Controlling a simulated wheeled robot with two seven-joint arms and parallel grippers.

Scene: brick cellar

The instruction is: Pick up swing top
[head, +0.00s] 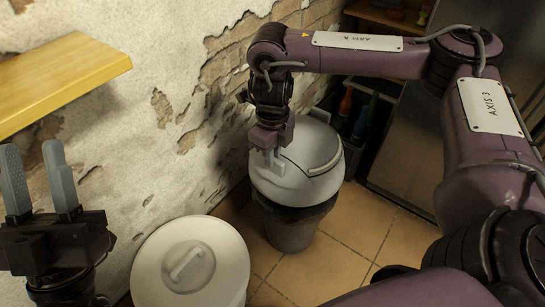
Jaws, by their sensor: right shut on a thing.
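The swing top (292,183) is a light grey domed lid with a curved flap. It sits on a dark bin (290,230) by the brick wall, in the middle of the head view. My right gripper (275,158) reaches down from above and is shut on the left part of the swing top; the exact grip at the fingertips is hard to see. The lid appears still on the bin. My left gripper (38,178) is at the left edge, fingers pointing up and apart, empty and well away from the lid.
A white bin with a handled round lid (207,258) stands in front. A yellow shelf (60,80) juts from the wall at upper left. Behind are a crate with bottles (362,118) and a grey metal cabinet (425,130). Tiled floor (345,255) is clear right of the bins.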

